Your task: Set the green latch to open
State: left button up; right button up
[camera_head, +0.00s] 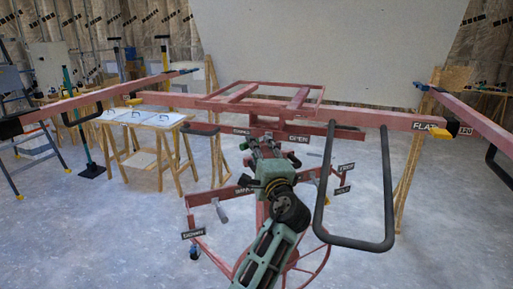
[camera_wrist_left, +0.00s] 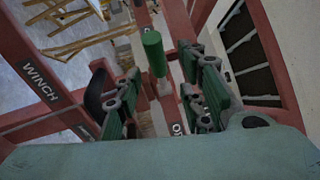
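In the left wrist view the green latch (camera_wrist_left: 153,52) is a green cylindrical handle, standing ahead of my left gripper (camera_wrist_left: 158,85). The gripper's two fingers are apart, on either side of the line to the handle, with nothing seen between them. I cannot tell whether they touch it. In the head view my left gripper (camera_head: 267,146) is at the centre of the red panel lift (camera_head: 345,116), just below its crossbar. An OPEN label (camera_head: 298,138) is to its right; a label on its left is too small to read. My right gripper is not in view.
A dark looped bar (camera_head: 387,190) hangs at the right of the lift. A large pale panel (camera_head: 330,40) stands behind it. A wooden worktable (camera_head: 155,122) is at the left. A WINCH label (camera_wrist_left: 40,82) is on a red post in the wrist view. Grey floor is open around.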

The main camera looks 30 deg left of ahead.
pick_arm(q)
jog(key=v, duration=0.9)
jog(key=shift+s+d, duration=0.1)
